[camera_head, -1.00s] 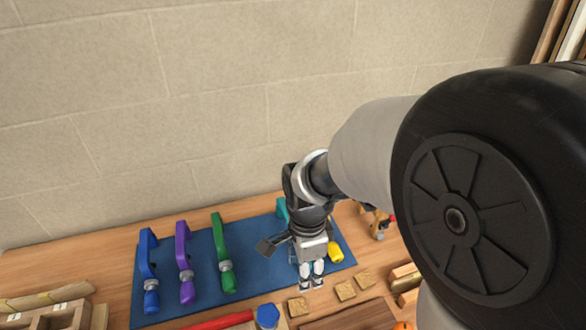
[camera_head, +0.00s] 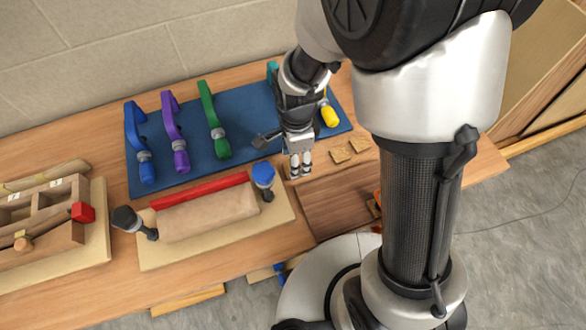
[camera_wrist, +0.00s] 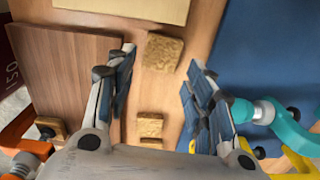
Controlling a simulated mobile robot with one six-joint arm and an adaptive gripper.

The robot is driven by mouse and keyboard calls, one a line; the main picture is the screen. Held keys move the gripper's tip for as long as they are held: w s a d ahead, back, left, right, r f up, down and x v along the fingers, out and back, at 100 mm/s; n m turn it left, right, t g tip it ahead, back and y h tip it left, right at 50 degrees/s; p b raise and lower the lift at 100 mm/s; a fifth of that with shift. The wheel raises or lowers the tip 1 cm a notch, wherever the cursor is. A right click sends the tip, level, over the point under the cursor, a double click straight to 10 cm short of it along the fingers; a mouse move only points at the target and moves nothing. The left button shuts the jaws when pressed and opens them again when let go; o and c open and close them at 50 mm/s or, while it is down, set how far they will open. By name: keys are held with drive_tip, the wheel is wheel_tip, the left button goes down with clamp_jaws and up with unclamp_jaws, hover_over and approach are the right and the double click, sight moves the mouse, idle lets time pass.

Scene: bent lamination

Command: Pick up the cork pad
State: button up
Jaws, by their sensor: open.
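Several small square cork pads lie on the wooden bench. In the wrist view one cork pad (camera_wrist: 162,53) lies between the fingertips of my gripper (camera_wrist: 161,62), with a gap on each side. A second cork pad (camera_wrist: 149,125) lies nearer the wrist, below it in the picture. In the head view two cork pads (camera_head: 340,155) (camera_head: 360,143) show to the right of my gripper (camera_head: 299,172). The pad under the fingers is mostly hidden there. My gripper is open and points down, holding nothing.
A blue mat (camera_head: 185,178) with several coloured clamps lies behind; the yellow clamp (camera_head: 330,115) and a teal clamp (camera_wrist: 285,125) are close to my gripper. A brown board (camera_wrist: 70,80) lies beside the pads.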

wheel_tip(320, 180, down, 4)
drive_tip(key=shift+a+f+b, duration=0.1)
drive_tip(key=shift+b, duration=0.7)
drive_tip(key=shift+c, duration=0.2)
drive_tip(key=c, duration=0.4)
